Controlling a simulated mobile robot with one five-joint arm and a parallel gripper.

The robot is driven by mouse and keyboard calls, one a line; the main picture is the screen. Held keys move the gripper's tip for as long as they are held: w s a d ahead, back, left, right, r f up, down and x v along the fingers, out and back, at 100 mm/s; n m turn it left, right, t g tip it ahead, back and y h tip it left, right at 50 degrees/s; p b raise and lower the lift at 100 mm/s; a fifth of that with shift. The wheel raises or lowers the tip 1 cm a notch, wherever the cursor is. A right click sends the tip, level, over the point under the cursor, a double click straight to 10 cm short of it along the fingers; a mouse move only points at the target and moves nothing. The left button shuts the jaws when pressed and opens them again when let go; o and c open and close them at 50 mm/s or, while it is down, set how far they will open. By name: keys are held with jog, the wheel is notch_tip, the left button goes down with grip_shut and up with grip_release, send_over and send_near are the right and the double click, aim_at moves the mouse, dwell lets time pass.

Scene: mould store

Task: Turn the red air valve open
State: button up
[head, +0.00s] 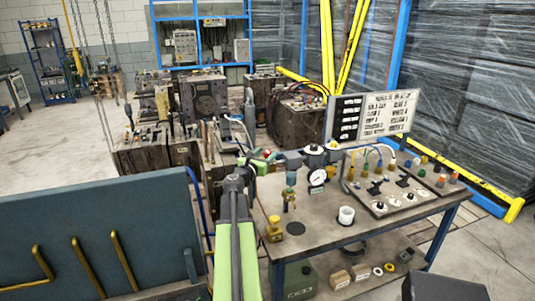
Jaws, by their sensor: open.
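A small red part (267,153), which looks like the red air valve's handle, shows at the left end of the air unit on the workbench (330,221). The air unit has a grey body (293,165) and a round white gauge (317,178). My arm reaches up from the bottom middle, and my gripper (257,158) is at its far end, close beside the red part. The gripper is open. It is small and crowded in this view, so I cannot tell whether the fingers touch or surround the valve. The handle's exact angle is unclear.
A white cup (346,215), a yellow fitting (274,229) and a small brass-and-green fitting (289,199) stand on the bench. A sloping control panel (385,185) and a sign board (371,117) are at right. Heavy moulds (204,96) stand behind. A blue-grey panel (100,235) fills the lower left.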

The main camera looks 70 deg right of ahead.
jog(key=shift+s+d, duration=0.15)
jog(key=shift+d, duration=0.7)
